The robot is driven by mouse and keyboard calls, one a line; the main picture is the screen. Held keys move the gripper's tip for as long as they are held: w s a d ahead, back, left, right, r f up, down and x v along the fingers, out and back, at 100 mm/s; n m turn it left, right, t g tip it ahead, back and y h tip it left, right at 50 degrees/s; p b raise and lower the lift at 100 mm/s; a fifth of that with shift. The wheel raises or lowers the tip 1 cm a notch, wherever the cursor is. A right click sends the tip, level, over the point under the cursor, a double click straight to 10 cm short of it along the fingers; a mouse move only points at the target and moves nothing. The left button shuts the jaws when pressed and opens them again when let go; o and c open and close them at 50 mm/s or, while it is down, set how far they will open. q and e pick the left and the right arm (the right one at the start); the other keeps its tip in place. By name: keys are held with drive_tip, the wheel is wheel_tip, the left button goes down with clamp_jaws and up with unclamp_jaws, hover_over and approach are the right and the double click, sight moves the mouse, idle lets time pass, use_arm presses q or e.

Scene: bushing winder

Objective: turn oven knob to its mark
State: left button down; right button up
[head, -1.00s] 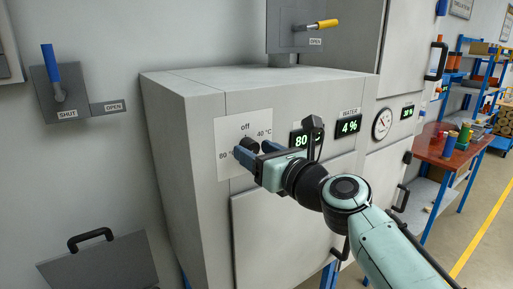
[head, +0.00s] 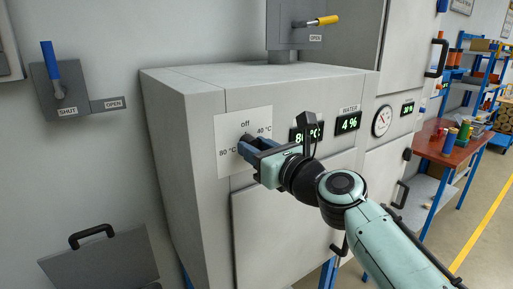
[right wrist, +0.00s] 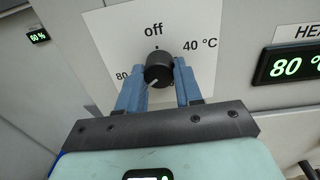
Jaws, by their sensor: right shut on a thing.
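The oven knob (right wrist: 158,70) is black and round, on a white dial plate (head: 228,125) marked off at the top, 40 °C at the right and 80 °C at the left. In the right wrist view its pale pointer line slants to the lower left, towards the 80 °C side. My right gripper (right wrist: 160,84) has its blue fingers on both sides of the knob and is shut on it. In the head view my right gripper (head: 248,145) covers most of the knob. My left gripper is not in view.
A green display (right wrist: 292,68) right of the dial reads 80 °C, and the water display (head: 348,123) reads 4 %. A blue-handled lever (head: 53,70) at the left is by the SHUT label. A red-topped table (head: 445,143) stands at the right.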

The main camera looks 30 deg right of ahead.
drive_tip(key=n+p, duration=0.1)
drive_tip(key=n, duration=1.5)
drive_tip(key=shift+r, duration=0.15)
use_arm(q)
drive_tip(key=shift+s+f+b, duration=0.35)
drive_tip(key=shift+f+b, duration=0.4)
drive_tip(key=shift+b, duration=0.1)
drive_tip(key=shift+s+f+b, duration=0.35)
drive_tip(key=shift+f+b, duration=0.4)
drive_tip(key=shift+b, duration=0.1)
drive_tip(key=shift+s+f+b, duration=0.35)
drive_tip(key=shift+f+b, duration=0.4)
drive_tip(key=shift+b, duration=0.1)
use_arm(e)
drive_tip(key=shift+a+n+h, duration=0.1)
drive_tip(key=shift+n+h, duration=0.2)
drive_tip(key=shift+n, duration=15)
